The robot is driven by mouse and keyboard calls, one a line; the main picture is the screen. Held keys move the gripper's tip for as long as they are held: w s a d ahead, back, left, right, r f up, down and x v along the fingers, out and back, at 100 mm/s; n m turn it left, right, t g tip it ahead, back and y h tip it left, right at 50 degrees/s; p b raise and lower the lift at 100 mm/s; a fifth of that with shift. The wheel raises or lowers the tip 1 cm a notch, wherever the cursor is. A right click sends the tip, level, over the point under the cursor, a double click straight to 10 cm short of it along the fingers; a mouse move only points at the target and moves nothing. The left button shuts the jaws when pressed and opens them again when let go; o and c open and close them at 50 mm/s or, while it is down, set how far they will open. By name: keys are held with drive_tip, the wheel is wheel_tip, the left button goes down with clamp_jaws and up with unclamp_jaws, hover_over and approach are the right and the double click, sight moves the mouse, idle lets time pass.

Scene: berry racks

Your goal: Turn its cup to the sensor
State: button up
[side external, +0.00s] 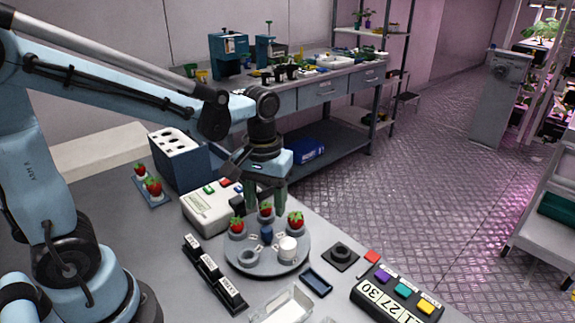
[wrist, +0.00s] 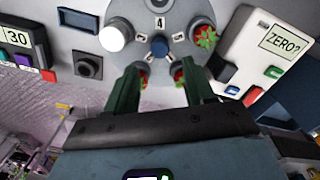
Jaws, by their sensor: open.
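A round grey turntable (side external: 258,270) carries a ring of cups around a blue centre knob (side external: 266,233), which also shows in the wrist view (wrist: 159,46). Three cups hold red strawberries: left (side external: 237,224), back (side external: 265,208) and right (side external: 295,218). A white cup (side external: 288,248) and an empty-looking grey cup (side external: 249,257) sit at the front. Number labels lie between the cups. My gripper (side external: 266,203) is open above the turntable's back edge. In the wrist view its green fingers (wrist: 161,66) partly hide two berries. Contact is unclear. A black square with a round centre (side external: 341,254), possibly the sensor, lies right.
A white device (side external: 207,211) with coloured buttons and a "ZERO?" display stands behind left. A keypad block (side external: 370,310) reading 30 is front right. A black labelled rack (side external: 207,264), a small dark tray (side external: 316,281) and a clear box (side external: 281,306) surround the turntable closely.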

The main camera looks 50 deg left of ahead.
sight(267, 228)
drive_tip(key=shift+f, duration=3.55)
drive_tip(key=shift+c, duration=0.3)
clamp_jaws()
